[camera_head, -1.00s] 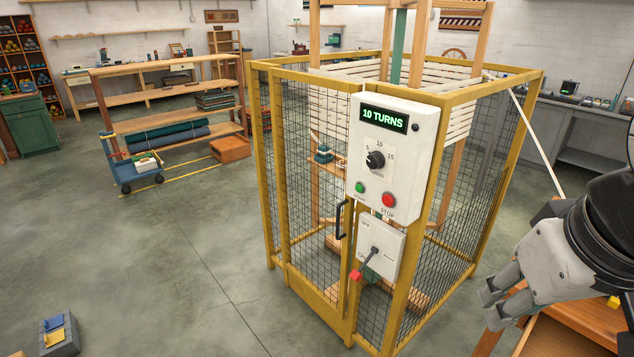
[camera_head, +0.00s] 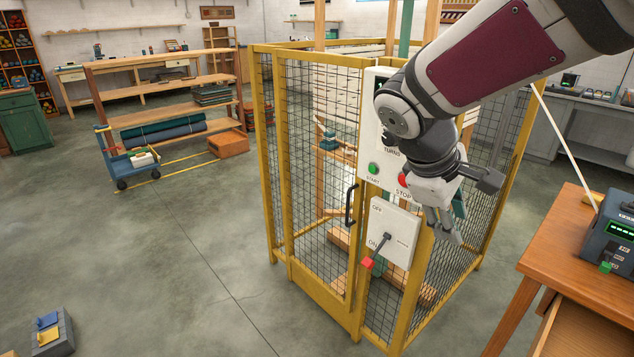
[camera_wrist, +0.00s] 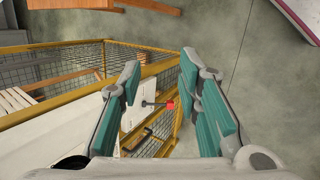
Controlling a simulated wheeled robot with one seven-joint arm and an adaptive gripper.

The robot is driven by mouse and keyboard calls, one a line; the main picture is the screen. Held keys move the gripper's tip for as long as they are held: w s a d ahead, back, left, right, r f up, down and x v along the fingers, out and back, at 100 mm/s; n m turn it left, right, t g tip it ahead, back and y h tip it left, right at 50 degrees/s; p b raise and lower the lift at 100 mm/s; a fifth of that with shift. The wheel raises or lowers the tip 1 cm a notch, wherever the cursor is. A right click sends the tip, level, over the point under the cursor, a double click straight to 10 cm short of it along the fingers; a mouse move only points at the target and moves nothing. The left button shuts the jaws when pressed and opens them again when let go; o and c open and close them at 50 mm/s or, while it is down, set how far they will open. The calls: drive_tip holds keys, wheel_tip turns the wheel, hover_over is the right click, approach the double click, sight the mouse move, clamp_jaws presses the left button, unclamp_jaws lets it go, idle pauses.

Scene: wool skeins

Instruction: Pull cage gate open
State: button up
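The cage gate (camera_head: 319,295) is the yellow-framed wire mesh panel on the cage's front left. It stands shut, flush with the frame. Its black upright handle (camera_head: 350,205) is on the gate's right side; it also shows in the wrist view (camera_wrist: 136,141). My gripper (camera_head: 447,232) is in front of the cage's right part, to the right of the handle and apart from it. In the wrist view my gripper (camera_wrist: 160,72) is open, with nothing between its teal-padded fingers.
A white switch box (camera_head: 396,232) with a red-tipped lever (camera_head: 368,262), pointing down toward ON, is right of the handle. My arm partly hides the control panel (camera_head: 374,140). A wooden table (camera_head: 565,245) stands at right.

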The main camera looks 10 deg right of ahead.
drive_tip(key=w+a+f+n+t+h+b, duration=0.25)
drive_tip(key=w+f+n, duration=0.35)
drive_tip(key=w, duration=0.5)
drive_tip(key=w+a+f+n+t+h+b, duration=0.1)
drive_tip(key=w+f+n+h+b, duration=0.25)
drive_tip(key=w+f, duration=0.5)
drive_tip(key=w+a+f+n+t+b, duration=0.5)
drive_tip(key=w+a+f+n+t, duration=0.45)
drive_tip(key=w+a, duration=0.45)
drive_tip(key=shift+n+g, duration=0.4)
drive_tip(key=shift+g, duration=0.5)
drive_tip(key=b+x, duration=0.1)
drive_tip(key=x, duration=0.8)
drive_tip(key=b+x, duration=0.1)
drive_tip(key=x, duration=0.4)
drive_tip(key=shift+d+f+b, duration=0.3)
drive_tip(key=shift+d+f, duration=0.1)
drive_tip(key=shift+d, duration=0.05)
clamp_jaws()
